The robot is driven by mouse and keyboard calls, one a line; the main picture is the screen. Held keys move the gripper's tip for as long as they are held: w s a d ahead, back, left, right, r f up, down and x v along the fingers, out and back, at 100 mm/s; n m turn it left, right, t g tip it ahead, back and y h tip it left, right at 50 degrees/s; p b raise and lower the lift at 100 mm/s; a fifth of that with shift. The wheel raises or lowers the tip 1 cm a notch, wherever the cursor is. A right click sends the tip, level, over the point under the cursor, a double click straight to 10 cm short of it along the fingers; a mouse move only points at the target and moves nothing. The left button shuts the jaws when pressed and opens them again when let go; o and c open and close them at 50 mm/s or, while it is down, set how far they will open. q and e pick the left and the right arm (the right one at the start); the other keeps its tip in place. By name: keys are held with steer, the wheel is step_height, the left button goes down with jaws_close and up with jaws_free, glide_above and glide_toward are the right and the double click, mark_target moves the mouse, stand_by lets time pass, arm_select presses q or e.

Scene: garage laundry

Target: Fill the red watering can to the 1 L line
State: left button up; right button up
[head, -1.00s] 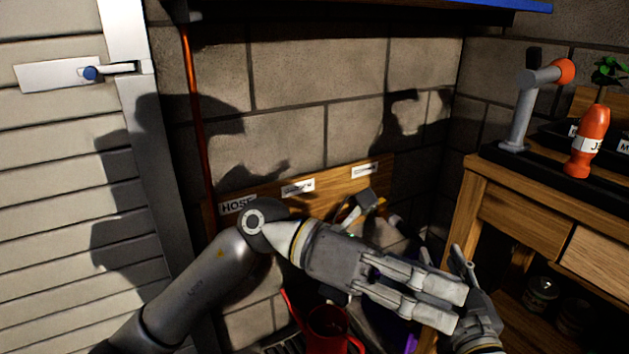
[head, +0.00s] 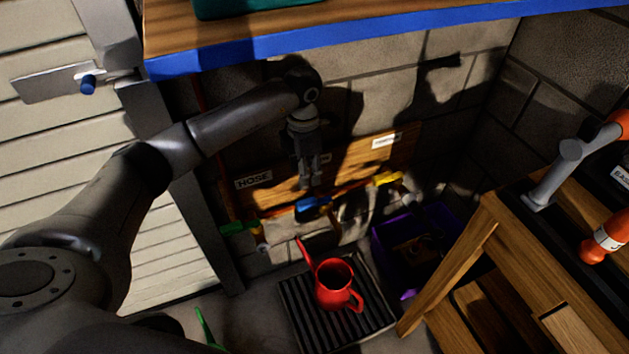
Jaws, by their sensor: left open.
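The red watering can (head: 335,285) stands upright on a black ribbed grate (head: 290,300) on the floor, its spout pointing up to the left. I cannot see a 1 L line or a water level. Above the can, low on the wall, are a blue handle (head: 312,207), a green handle (head: 238,228) and a yellow handle (head: 388,178) on pipework. My left gripper (head: 306,184) is open and empty, pointing down just above the blue handle; I cannot tell whether it touches. My right gripper is out of view.
A wooden board with a "HOSE" label (head: 254,180) is behind the handles. A blue-edged shelf (head: 400,40) overhangs the arm. A purple crate (head: 380,250) is right of the can. A wooden bench (head: 470,250) stands at right, a shuttered door (head: 160,265) at left.

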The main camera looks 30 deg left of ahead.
mark_target(306, 201)
arm_select(q)
step_height(306, 201, down, 10)
steer(key=shift+s+r+b, duration=0.1)
steer(key=shift+r+b, duration=0.15)
steer(key=shift+b, duration=0.55)
steer(key=shift+f, duration=0.55)
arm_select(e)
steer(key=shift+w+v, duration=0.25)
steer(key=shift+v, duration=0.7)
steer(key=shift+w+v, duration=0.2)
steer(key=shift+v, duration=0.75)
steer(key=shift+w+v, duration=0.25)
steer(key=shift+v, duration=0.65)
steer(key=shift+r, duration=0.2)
arm_select(q)
jaws_close()
